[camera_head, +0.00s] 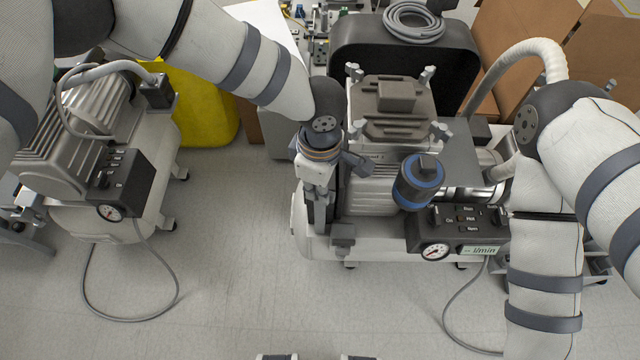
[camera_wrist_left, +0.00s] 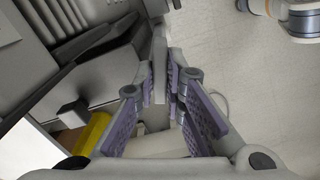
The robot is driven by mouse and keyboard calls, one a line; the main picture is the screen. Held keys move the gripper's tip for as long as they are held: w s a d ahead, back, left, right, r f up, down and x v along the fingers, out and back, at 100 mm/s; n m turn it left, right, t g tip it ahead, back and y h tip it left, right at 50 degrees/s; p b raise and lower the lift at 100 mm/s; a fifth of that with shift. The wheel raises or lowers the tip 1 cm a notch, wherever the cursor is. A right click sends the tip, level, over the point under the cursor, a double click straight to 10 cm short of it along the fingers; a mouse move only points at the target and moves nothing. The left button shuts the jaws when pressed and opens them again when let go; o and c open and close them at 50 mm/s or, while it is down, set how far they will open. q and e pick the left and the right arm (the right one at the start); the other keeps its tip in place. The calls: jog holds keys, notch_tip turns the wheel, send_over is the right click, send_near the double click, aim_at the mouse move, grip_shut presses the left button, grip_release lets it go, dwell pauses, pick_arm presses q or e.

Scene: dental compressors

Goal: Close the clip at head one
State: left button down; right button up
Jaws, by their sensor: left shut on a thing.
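The middle compressor's head (camera_head: 392,110) has a dark ribbed cover with light grey clips at its corners: back left (camera_head: 354,73), back right (camera_head: 428,76) and front right (camera_head: 441,131). A label partly hidden by my arm ends in "1". My left gripper (camera_head: 320,205) points down at the head's front left side and hides much of that corner. In the left wrist view its purple-padded fingers (camera_wrist_left: 160,88) close on a narrow grey part (camera_wrist_left: 160,52), perhaps a clip lever. Its identity and position are unclear. My right gripper is not in view.
A blue-ringed cylinder (camera_head: 420,182) and a control panel with gauge (camera_head: 457,233) stand at the front. A second compressor (camera_head: 85,150) is at left, with a yellow container (camera_head: 195,100) behind. A black case (camera_head: 405,52) stands behind.

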pick_arm(q)
jog(key=m, duration=0.3)
jog(key=shift+m, duration=0.4)
jog(key=m, duration=0.3)
jog(key=shift+m+b, duration=0.3)
jog(key=shift+b, duration=0.1)
jog(key=m, duration=0.6)
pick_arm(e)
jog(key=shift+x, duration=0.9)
pick_arm(q)
jog(key=shift+m, duration=0.4)
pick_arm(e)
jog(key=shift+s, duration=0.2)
pick_arm(q)
jog(key=c, duration=1.7)
grip_release()
jog(key=shift+o, duration=0.2)
notch_tip(320, 180, up, 12)
jog(key=shift+b, duration=0.3)
